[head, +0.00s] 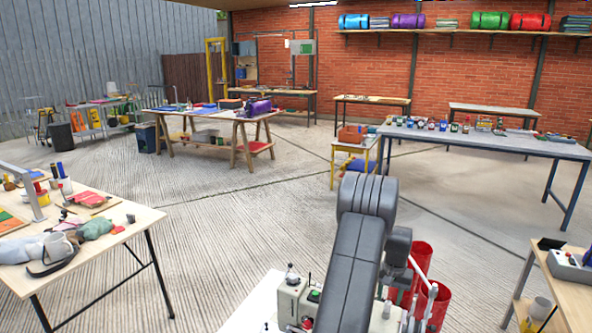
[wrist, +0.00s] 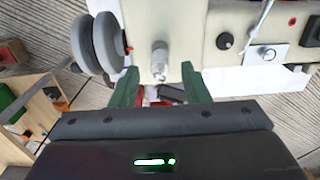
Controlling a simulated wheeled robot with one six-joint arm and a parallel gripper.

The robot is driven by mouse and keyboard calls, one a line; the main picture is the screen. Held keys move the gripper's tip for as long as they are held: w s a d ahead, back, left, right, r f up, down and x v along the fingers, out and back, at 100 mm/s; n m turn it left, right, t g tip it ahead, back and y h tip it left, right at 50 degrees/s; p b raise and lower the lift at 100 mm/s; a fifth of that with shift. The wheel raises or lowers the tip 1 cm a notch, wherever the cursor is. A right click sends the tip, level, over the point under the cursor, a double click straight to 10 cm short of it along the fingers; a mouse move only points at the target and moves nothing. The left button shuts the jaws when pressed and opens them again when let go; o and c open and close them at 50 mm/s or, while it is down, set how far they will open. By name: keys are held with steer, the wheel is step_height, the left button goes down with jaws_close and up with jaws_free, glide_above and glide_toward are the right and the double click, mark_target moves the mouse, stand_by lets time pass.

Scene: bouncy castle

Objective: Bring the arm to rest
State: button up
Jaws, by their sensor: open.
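My arm (head: 352,255) rises in the bottom middle of the head view as a thick dark grey link, bent at a rounded joint at its top. My gripper is hidden in the head view. In the wrist view my gripper (wrist: 161,87) shows two green fingers standing well apart, with nothing held between them. A cream panel with knobs and a metal fitting shows beyond the fingertips; I cannot tell if it is touched. The dark gripper body with a lit green strip fills the bottom of the wrist view.
A cluttered wooden table (head: 120,226) stands at the left. A long grey table (head: 480,141) with small bottles stands at the right. A wooden bench (head: 575,296) is at the lower right edge. Red cylinders (head: 436,300) stand close right of my arm. The concrete floor (head: 230,222) ahead is mostly clear.

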steer(key=shift+f, duration=0.5)
steer(key=shift+r, duration=0.15)
